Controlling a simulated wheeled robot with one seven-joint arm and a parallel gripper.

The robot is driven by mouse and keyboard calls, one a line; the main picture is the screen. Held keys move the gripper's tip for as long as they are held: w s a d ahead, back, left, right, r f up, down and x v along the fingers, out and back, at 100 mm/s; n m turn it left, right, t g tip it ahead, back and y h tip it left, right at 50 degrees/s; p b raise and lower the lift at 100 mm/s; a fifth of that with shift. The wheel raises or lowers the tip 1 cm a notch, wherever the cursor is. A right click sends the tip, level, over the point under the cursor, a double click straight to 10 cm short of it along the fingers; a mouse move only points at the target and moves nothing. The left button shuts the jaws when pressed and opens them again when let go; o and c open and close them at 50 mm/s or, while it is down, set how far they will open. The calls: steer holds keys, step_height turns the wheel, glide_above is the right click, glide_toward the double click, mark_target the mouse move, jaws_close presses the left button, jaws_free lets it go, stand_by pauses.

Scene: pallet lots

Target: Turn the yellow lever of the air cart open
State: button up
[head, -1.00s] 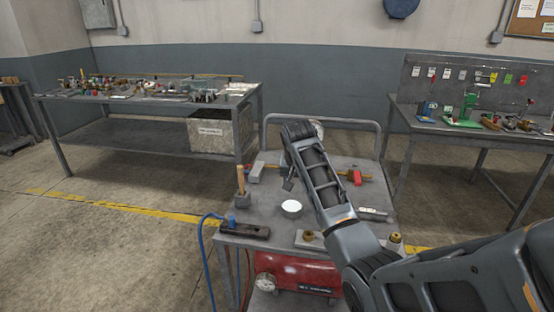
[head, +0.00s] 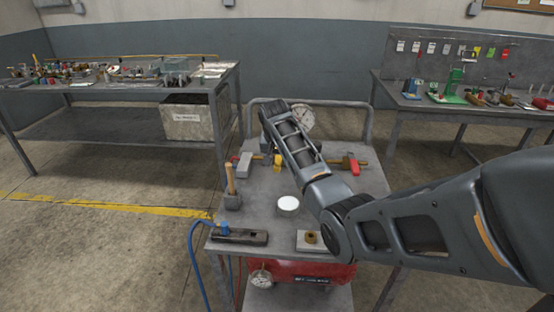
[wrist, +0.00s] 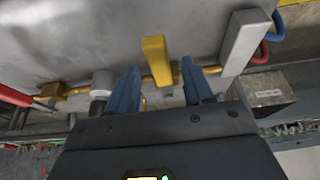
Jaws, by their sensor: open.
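The yellow lever (wrist: 157,60) shows in the wrist view, pointing away from a brass pipe (wrist: 212,70). My gripper (wrist: 159,75) is open, with one blue finger to each side of the lever. The fingers appear apart from it, with a gap on both sides. In the head view a small yellow part of the lever (head: 277,160) shows beside my arm on the air cart (head: 265,215). My arm hides most of my gripper there.
A red handle (head: 352,164) is on the pipe's other end. A gauge (head: 302,118) stands behind.

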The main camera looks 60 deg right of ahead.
steer(key=shift+w+d+f, duration=0.1)
steer(key=shift+d+f, duration=0.1)
steer(key=shift+f, duration=0.35)
jaws_close()
stand_by(0.4)
